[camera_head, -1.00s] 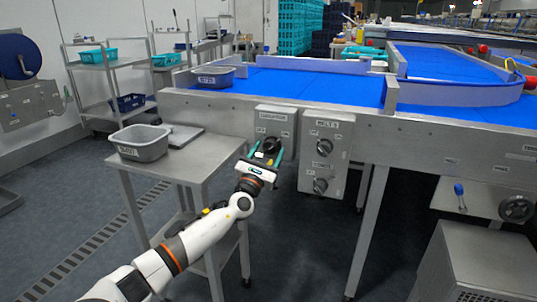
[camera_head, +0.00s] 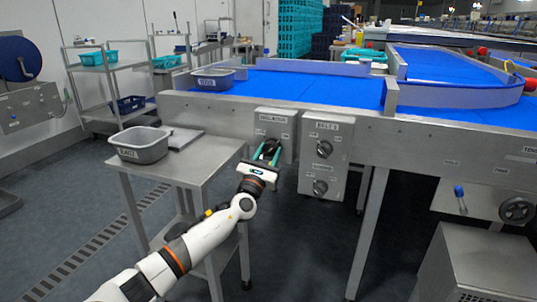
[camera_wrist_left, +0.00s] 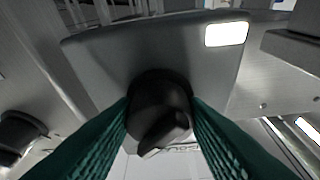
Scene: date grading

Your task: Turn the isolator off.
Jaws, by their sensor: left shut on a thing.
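The isolator box (camera_head: 287,119) is a grey metal panel fixed to the front of the conveyor frame, with a small label at its top. Its black rotary knob (camera_wrist_left: 158,108) fills the middle of the left wrist view. My left gripper (camera_head: 268,151) reaches up to this box, and its two green fingers are shut on the knob, one on each side. In the left wrist view the knob's raised grip points slantwise, toward the lower left. In the head view the fingers mostly hide the knob. My right gripper is not in view.
A second panel labelled BELT (camera_head: 325,157) with two black knobs stands just right of the isolator box. A steel table (camera_head: 200,156) with a grey tub (camera_head: 139,147) is at the left. The blue conveyor belt (camera_head: 300,84) runs behind.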

